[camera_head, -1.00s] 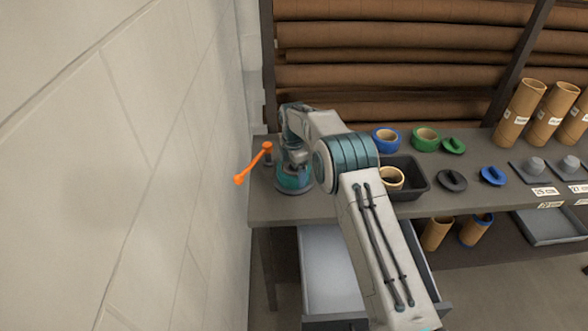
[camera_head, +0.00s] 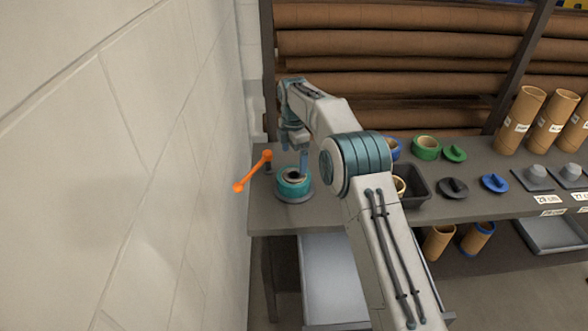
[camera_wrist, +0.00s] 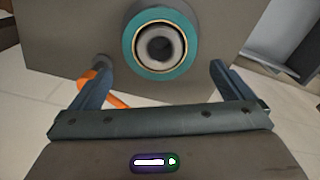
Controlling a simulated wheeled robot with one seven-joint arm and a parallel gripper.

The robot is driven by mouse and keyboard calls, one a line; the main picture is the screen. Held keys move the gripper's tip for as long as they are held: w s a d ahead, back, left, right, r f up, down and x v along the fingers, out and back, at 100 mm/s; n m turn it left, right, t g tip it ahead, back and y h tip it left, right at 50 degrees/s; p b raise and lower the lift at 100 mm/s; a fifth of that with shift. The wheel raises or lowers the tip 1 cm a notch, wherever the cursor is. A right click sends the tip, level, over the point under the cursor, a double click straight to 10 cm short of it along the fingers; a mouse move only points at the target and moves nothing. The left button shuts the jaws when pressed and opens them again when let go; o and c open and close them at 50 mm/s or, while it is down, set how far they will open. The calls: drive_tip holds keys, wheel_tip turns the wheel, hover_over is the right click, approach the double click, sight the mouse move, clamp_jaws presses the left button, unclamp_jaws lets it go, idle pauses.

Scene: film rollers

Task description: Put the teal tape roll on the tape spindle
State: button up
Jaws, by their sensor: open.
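The teal tape roll (camera_head: 293,188) sits around the tape spindle (camera_head: 294,177) near the left end of the bench. In the wrist view the teal roll (camera_wrist: 133,49) shows as a ring around the dark spindle hub (camera_wrist: 160,45), with a thin gold inner edge. It looks flat and level on the base. My gripper (camera_wrist: 156,85) is open and empty, its two fingers spread wide. In the head view my gripper (camera_head: 293,148) is above and behind the roll, apart from it.
An orange lever (camera_head: 253,171) stands by the wall, left of the spindle. A black bin (camera_head: 418,188) holds a tan roll, partly hidden by my arm. Green tape (camera_head: 426,148), blue tape and several caps lie to the right. An open drawer (camera_head: 333,265) is below.

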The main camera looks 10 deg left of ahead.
drive_tip(key=s+d+r+m+t, duration=0.1)
drive_tip(key=s+d+r+m, duration=0.5)
drive_tip(key=d+r, duration=0.25)
drive_tip(key=s+d+r+m, duration=0.55)
drive_tip(key=d+r, duration=0.25)
drive_tip(key=d, duration=0.2)
drive_tip(key=s+d+f+m, duration=0.1)
drive_tip(key=s+d+m, duration=0.3)
drive_tip(key=s, duration=0.5)
drive_tip(key=s+d+f+m+t, duration=0.1)
drive_tip(key=s+d+f+m, duration=0.1)
drive_tip(key=s+d+m, duration=0.3)
drive_tip(key=s+d+f+m+t, duration=0.1)
drive_tip(key=s+d+m, duration=0.3)
drive_tip(key=s, duration=0.8)
drive_tip(key=shift+s+d+f+m, duration=0.15)
drive_tip(key=shift+s+m, duration=0.25)
drive_tip(key=shift+m, duration=0.25)
